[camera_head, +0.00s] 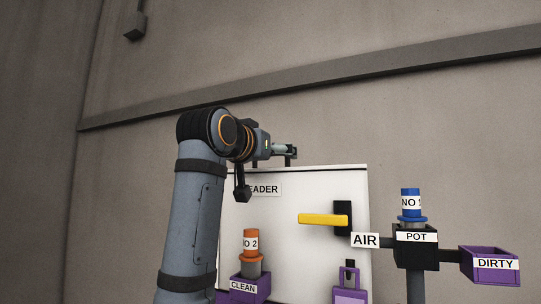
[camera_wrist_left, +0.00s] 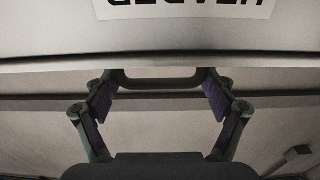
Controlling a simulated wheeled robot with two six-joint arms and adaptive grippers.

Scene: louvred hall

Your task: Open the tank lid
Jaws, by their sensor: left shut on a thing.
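The tank is a white box (camera_head: 285,205) with a partly covered label ending in "EADER"; its label shows upside down in the left wrist view (camera_wrist_left: 185,5). The lid (camera_head: 335,167) is the thin top edge of the box and looks level. A dark handle (camera_wrist_left: 155,84) stands on it, with its posts (camera_head: 290,160) showing in the head view. My left gripper (camera_head: 286,150) is at the handle above the lid. In the left wrist view its purple-padded fingers (camera_wrist_left: 158,103) are shut on the handle from both sides. My right gripper is out of view.
A yellow lever (camera_head: 323,219) juts from the tank front, by an AIR label (camera_head: 365,240). A blue-topped NO 1 piece (camera_head: 410,204) stands on the POT block (camera_head: 416,253). Purple DIRTY (camera_head: 490,251) and CLEAN (camera_head: 242,296) bins flank the front. An orange NO 2 piece (camera_head: 250,241) stands in CLEAN.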

